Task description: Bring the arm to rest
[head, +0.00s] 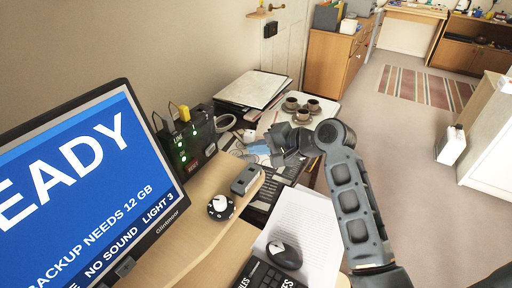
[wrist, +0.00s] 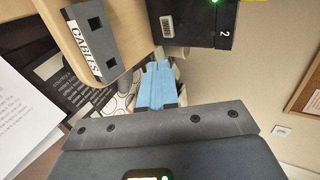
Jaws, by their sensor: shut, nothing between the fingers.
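My arm (head: 349,195) reaches from the bottom right of the head view over the desk, bent at the elbow, with its wrist towards the left. My gripper (head: 256,147) is at its end, above the cluttered part of the desk near the black box with green lights. In the wrist view the blue fingers of my gripper (wrist: 157,86) are together, with nothing between them.
A black box (head: 190,143) with green lights stands left of my gripper. A grey block (head: 246,180) labelled CABLES in the wrist view (wrist: 90,42), cups (head: 302,108), a mouse (head: 284,254) and a monitor (head: 85,190) are nearby.

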